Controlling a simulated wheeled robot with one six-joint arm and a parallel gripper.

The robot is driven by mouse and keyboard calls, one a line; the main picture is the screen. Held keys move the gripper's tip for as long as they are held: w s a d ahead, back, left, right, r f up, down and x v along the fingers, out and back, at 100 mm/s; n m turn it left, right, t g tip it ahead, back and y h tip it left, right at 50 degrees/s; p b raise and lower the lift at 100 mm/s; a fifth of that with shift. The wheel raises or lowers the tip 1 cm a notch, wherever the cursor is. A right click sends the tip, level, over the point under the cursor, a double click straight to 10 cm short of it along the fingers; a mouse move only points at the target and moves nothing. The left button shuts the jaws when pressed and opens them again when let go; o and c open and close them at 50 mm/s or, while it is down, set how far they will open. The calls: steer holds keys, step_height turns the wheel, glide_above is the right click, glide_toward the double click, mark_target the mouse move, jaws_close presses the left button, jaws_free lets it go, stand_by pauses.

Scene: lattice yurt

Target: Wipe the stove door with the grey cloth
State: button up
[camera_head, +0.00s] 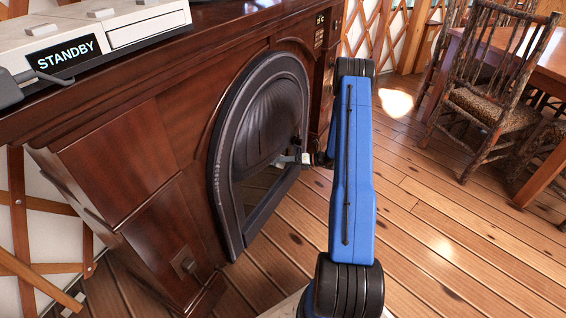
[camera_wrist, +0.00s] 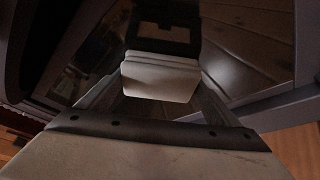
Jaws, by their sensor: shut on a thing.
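The stove door (camera_head: 280,100) is dark and arched, with a raised rim and a glossy lower pane, set in a brown wooden surround. My gripper (camera_head: 288,159) is small in the head view, at the right part of the door and partly hidden by my blue arm. In the wrist view my gripper (camera_wrist: 160,98) is shut on a pale grey folded block, which I take to be the grey cloth (camera_wrist: 160,76). Dark glossy door surface lies close behind it. I cannot tell whether the cloth touches the door.
A white device (camera_head: 120,25) reading "STANDBY" stands on the mantel (camera_head: 190,50). A wooden chair (camera_head: 490,90) and a table (camera_head: 545,60) stand at the upper right. The plank floor (camera_head: 445,230) right of my arm is clear.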

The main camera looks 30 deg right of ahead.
mark_target(279, 166)
steer(key=shift+s+a, duration=0.4)
steer(key=shift+a, duration=0.45)
steer(key=shift+s+a, duration=0.4)
steer(key=shift+a, duration=0.4)
steer(key=shift+s+a, duration=0.55)
steer(key=shift+a, duration=0.3)
steer(key=shift+s+a, duration=0.5)
steer(key=shift+a, duration=0.3)
steer(key=shift+s+a, duration=0.55)
steer(key=shift+a, duration=0.3)
steer(key=shift+s+d, duration=0.1)
steer(key=shift+s+d, duration=0.45)
steer(key=shift+s, duration=0.4)
steer(key=shift+s+d, duration=0.45)
steer(key=shift+s, duration=0.4)
steer(key=shift+s+d, duration=0.45)
steer(key=shift+s, duration=0.4)
steer(key=shift+s+d, duration=0.1)
steer(key=shift+s+d, duration=0.35)
steer(key=shift+s, duration=0.25)
steer(key=shift+s+d, duration=0.3)
steer(key=shift+s, duration=0.3)
steer(key=shift+w+r, duration=0.1)
